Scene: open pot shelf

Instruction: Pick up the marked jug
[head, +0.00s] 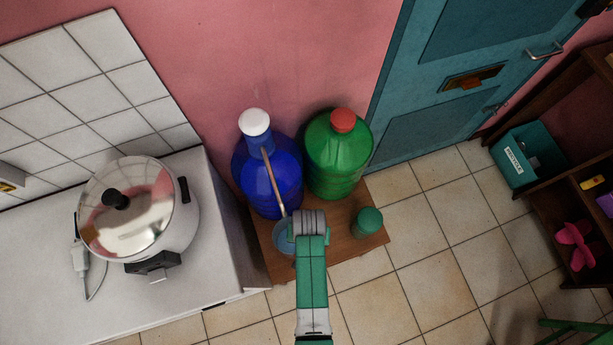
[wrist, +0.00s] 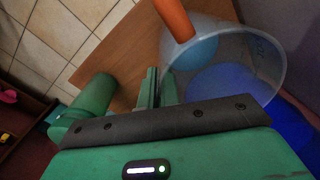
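The marked jug (wrist: 262,62) is a clear, bluish cup with faint markings on its wall and an orange-brown stick (wrist: 174,18) leaning in it. In the head view the jug (head: 283,236) is at the left side of a small wooden table, partly hidden by my gripper (head: 311,222). In the wrist view my gripper (wrist: 160,88) has its fingers close together at the jug's near side wall, with the thin wall appearing to lie between them. Whether the jug's base touches the table is hidden.
On the wooden table (head: 345,243), a blue bottle (head: 267,180) with a white cap and a green bottle (head: 338,158) with a red cap stand behind the jug. A small green jar (head: 368,222) stands to the right. A white counter with a lidded cooker (head: 135,210) is left.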

